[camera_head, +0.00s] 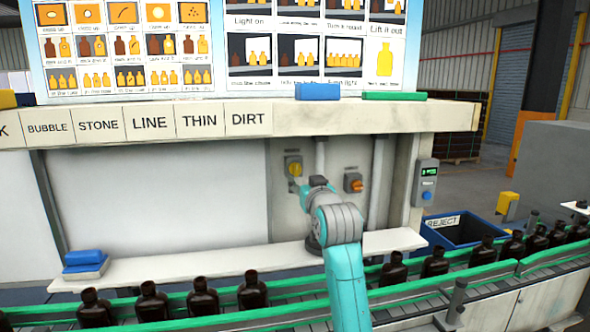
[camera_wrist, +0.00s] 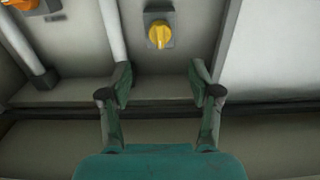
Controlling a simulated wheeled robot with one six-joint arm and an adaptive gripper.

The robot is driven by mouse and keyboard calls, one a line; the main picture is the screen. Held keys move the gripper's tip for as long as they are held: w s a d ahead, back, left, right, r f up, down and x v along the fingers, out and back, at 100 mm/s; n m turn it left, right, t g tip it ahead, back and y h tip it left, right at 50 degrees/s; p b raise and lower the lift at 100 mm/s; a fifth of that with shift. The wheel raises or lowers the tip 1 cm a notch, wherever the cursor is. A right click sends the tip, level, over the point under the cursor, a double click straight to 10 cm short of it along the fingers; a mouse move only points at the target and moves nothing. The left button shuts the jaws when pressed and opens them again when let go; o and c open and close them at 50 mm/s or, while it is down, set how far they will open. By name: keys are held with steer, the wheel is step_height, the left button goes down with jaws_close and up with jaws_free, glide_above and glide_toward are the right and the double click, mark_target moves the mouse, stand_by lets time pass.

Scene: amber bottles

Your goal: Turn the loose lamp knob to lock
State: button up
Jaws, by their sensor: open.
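A yellow knob (camera_head: 294,170) sits on a small grey plate on the back wall panel. In the wrist view the yellow knob (camera_wrist: 160,34) lies beyond my fingertips, nearly centred between them, with its grip ridge facing me. An orange knob (camera_head: 355,186) on another plate is to its right in the head view; part of this orange knob (camera_wrist: 20,5) shows at the wrist view's top left corner. No label tells which is the lamp knob. My gripper (camera_wrist: 161,82) is open and empty, its fingers apart from the yellow knob. In the head view my arm hides most of the gripper.
A vertical pipe (camera_wrist: 113,30) runs beside the yellow knob. A white shelf (camera_head: 190,265) lies below the panel, with a blue-topped block (camera_head: 85,261) at left. Dark bottles (camera_head: 252,290) stand along the green-railed conveyor in front. A blue reject bin (camera_head: 465,231) is at right.

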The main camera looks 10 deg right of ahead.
mark_target(297, 171)
steer(key=w, duration=1)
steer(key=shift+w, duration=0.1)
steer(key=c, duration=1.1)
steer(key=shift+c, duration=0.2)
